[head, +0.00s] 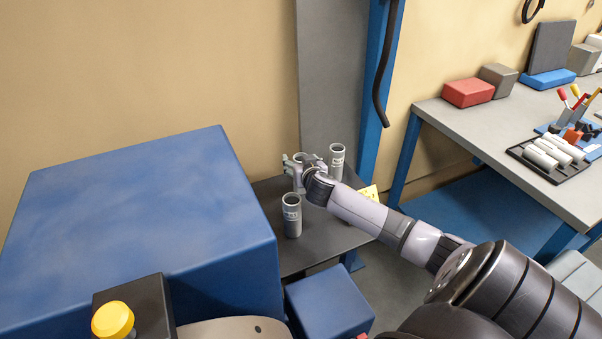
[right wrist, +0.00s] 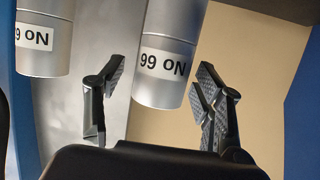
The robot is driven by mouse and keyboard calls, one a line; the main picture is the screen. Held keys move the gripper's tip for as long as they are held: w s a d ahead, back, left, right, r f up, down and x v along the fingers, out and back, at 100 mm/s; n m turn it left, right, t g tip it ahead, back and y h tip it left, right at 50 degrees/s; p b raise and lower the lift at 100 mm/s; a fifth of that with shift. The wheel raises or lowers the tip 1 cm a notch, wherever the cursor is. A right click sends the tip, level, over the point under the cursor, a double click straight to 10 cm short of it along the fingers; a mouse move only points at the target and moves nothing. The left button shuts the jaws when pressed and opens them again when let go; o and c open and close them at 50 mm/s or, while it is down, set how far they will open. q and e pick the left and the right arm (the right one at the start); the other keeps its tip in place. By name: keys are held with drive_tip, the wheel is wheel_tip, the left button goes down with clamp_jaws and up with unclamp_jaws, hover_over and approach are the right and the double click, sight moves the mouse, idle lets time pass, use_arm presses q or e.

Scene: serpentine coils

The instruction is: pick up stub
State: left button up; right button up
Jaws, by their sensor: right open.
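Several grey metal stubs stand upright on a small dark table. One stub (head: 292,215) is at the front, with a white label, and another stub (head: 337,160) is at the back right. My right gripper (head: 303,162) is over the table at a third stub, which it mostly hides in the head view. In the right wrist view, a labelled stub (right wrist: 165,60) shows upside down between the open fingers of my right gripper (right wrist: 161,72), with gaps at both sides. Another labelled stub (right wrist: 45,38) is to its left. My left gripper is not in view.
The dark table (head: 312,247) stands between a big blue box (head: 140,220) at left and a blue-framed workbench (head: 450,115) at right. A grey post and blue upright (head: 378,80) stand behind it.

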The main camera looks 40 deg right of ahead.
drive_tip(key=shift+c, duration=0.5)
clamp_jaws()
drive_tip(key=shift+r, duration=0.1)
